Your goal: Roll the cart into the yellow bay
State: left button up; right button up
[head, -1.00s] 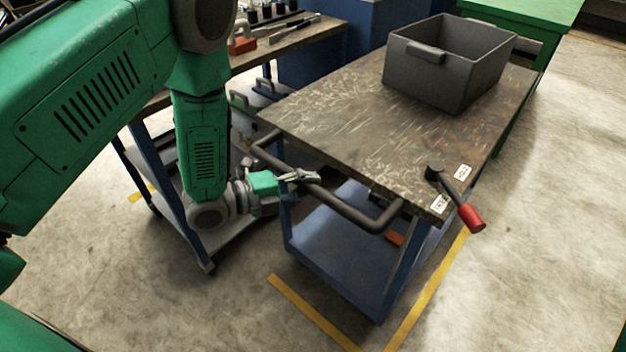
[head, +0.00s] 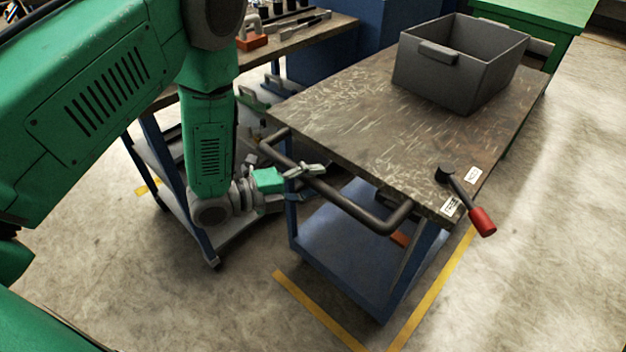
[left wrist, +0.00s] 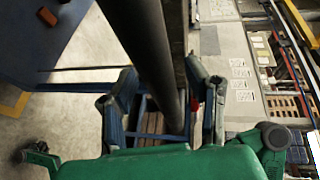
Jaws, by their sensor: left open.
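The cart has a worn dark top (head: 350,115), a blue frame and lower shelf (head: 340,255), and a black handle bar (head: 345,205) along its near end. A lever with a red grip (head: 482,220) sits at its near right corner. Yellow floor lines (head: 318,310) mark a bay corner under and beside the cart's near end. My left gripper (head: 306,172) is at the left part of the handle bar. In the left wrist view its open fingers (left wrist: 165,100) stand on both sides of the bar (left wrist: 150,50). My right gripper is out of view.
A grey bin (head: 455,75) stands on the far part of the cart top. A workbench with tools (head: 300,40) is close on the cart's left, with a lower shelf below. A green table (head: 535,12) stands behind. The floor on the right (head: 560,200) is clear.

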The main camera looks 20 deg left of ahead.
pick_arm(q)
jog(key=shift+s+a, duration=0.2)
jog(key=shift+s, duration=0.15)
jog(key=v, duration=1.1)
jog(key=shift+w+r, duration=0.1)
jog(key=shift+a, duration=0.1)
